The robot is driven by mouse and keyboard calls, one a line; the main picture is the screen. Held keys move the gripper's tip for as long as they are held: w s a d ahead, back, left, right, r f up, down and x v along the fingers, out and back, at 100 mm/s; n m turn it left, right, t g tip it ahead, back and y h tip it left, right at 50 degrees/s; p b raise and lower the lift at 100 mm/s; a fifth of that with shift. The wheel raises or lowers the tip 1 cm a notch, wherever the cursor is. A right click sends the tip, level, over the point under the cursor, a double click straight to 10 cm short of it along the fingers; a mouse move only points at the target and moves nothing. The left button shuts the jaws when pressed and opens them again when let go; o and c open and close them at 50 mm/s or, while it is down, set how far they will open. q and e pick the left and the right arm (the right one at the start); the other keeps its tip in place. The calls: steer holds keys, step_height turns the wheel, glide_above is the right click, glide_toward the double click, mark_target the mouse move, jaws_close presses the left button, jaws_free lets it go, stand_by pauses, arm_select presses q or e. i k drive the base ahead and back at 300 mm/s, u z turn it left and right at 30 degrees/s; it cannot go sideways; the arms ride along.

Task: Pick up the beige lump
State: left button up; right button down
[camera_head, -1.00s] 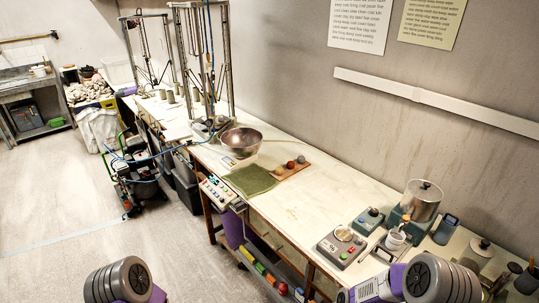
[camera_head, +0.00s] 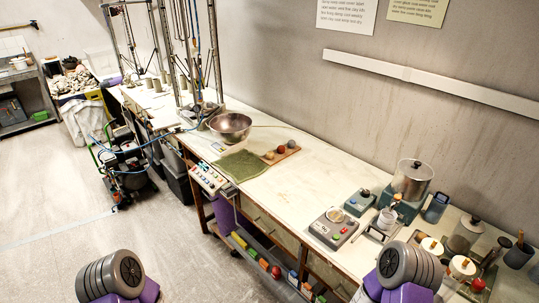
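Three small lumps sit in a row on a wooden board (camera_head: 287,155) on the long bench. The nearest is a beige lump (camera_head: 268,155); a red lump (camera_head: 280,150) is in the middle and a darker grey lump (camera_head: 290,145) is farthest. They look round and small, and their exact shades are hard to tell. Only grey and purple parts of my own arms show at the bottom left and bottom right. Neither gripper is in view, and nothing touches the lumps.
A metal bowl (camera_head: 230,126) and a green cloth (camera_head: 241,165) lie left of the board. A button panel (camera_head: 209,179) is at the bench's front edge. Scales (camera_head: 333,228) and a lidded jar (camera_head: 411,180) stand to the right. The bench between is clear.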

mark_target(270, 156)
steer(key=u, duration=0.15)
steer(key=i, duration=1)
steer(key=u, duration=0.4)
